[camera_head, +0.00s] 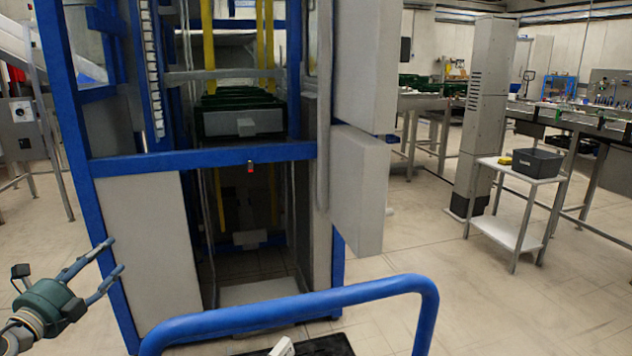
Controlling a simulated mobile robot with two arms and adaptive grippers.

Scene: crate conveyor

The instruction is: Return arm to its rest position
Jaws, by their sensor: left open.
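My left gripper (112,262) shows at the lower left, its two fingers spread apart with nothing between them. It points up and to the right, in front of the left side of the blue-framed conveyor machine (210,158). It appears apart from the frame. A dark green crate (222,124) with a pale label sits inside the machine, above the blue crossbar, with more crates behind it. My right gripper is not in view.
A blue tubular rail (300,306) crosses the bottom foreground. A small white cart (518,170) with a dark bin (537,163) stands at the right beside a grey column (487,110). Open floor (420,255) lies right of the machine.

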